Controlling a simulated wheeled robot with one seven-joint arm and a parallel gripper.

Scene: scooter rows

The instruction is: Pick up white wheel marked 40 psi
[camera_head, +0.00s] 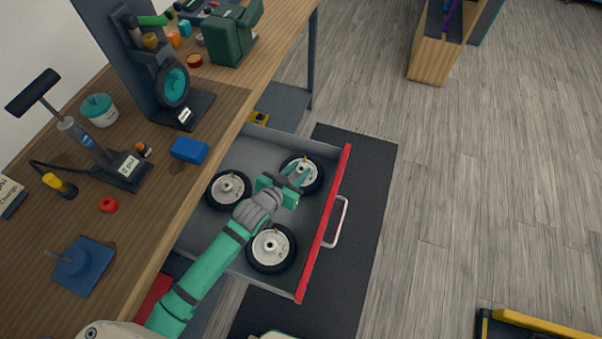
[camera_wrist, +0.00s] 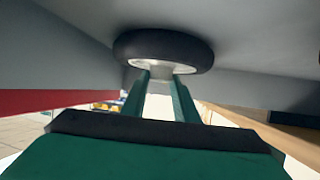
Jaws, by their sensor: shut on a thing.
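Three wheels with white hubs and black tyres show in the open drawer in the head view: one at the upper right (camera_head: 313,183), one at the left (camera_head: 229,198), one at the lower right (camera_head: 271,258). My green gripper (camera_head: 297,178) is at the upper right wheel, shut on its hub. In the wrist view this wheel (camera_wrist: 165,45) is close ahead, with both fingertips (camera_wrist: 161,78) at its pale hub. Its psi marking is too small or hidden to read. I cannot tell whether it is clear of the drawer floor.
The grey drawer has a red front edge (camera_head: 325,220) and a pale handle (camera_head: 341,222). The wooden bench (camera_head: 165,222) beside it holds a floor pump (camera_head: 88,143), a blue block (camera_head: 190,150) and a wheel stand (camera_head: 185,112). The floor at the right is mostly clear.

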